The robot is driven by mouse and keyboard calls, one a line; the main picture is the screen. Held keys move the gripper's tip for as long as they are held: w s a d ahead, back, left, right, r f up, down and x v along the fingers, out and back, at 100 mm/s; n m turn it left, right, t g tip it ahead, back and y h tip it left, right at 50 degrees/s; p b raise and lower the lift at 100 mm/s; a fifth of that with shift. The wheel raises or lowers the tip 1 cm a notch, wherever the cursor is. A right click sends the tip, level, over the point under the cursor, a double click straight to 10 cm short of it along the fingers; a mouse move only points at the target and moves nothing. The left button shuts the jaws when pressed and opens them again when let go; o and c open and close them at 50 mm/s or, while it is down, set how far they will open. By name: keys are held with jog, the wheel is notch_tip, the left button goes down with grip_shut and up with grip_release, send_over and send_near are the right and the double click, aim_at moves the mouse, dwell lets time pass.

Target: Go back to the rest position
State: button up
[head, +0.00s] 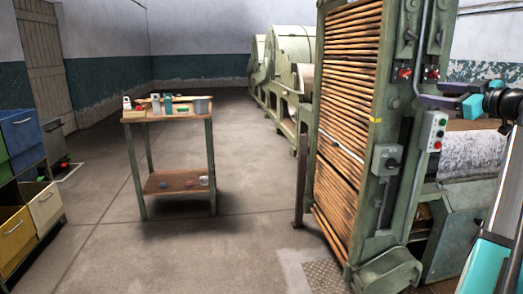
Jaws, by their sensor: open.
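My gripper (440,95), with dark purple fingers and a teal body, shows at the right edge of the head view. It is in front of the green lattice machine (408,120) and the grey-white cloth or fibre sheet (470,153) on its right side. The gripper points left and looks open, with nothing seen between the fingers. My arm comes up from the lower right corner. Whether the gripper touches the machine cannot be told from this view.
The slatted wooden lattice (345,110) stands upright beside a control box with buttons (433,131). A two-tier table (168,117) with small items stands left of centre. Coloured bins (20,133) line the left edge. The concrete floor (200,255) between is clear.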

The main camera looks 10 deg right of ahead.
jog(key=w+a+f+g+y+p, duration=0.2)
jog(key=w+a+f+p, duration=0.2)
jog(key=w+a+f, duration=0.75)
jog(key=w+a+f+g+y+p, duration=0.3)
jog(key=w+a+f, duration=0.45)
jog(key=f, duration=0.75)
jog(key=s+a+f+g+y+p, duration=0.1)
jog(key=a+f+g+p, duration=0.2)
jog(key=a+f, duration=0.9)
jog(key=s+a+f+g+p, duration=0.2)
jog(key=a+f+g+p, duration=0.1)
jog(key=a+f, duration=0.95)
jog(key=s+a+f+g+p, duration=0.25)
jog(key=s+a+f, duration=0.25)
jog(key=s+f, duration=0.25)
jog(key=s+a+f+g+h+p, duration=0.1)
jog(key=s+a+f+g+p, duration=0.15)
jog(key=s+a+f, duration=0.4)
jog(key=s+a+f+g+p, duration=0.1)
jog(key=s+a+f+g, duration=0.25)
jog(key=s+f, duration=0.55)
jog(key=s+f+m+g+h+p, duration=0.1)
jog(key=s+f+g+h+p, duration=0.2)
jog(key=s, duration=1.3)
jog(key=s+d+m+h, duration=0.3)
jog(key=s+d+m, duration=0.2)
jog(key=s+d, duration=0.2)
jog(key=shift+s+d+f+h+b, duration=0.3)
jog(key=shift+s+d+f+b, duration=0.1)
jog(key=shift+s, duration=0.25)
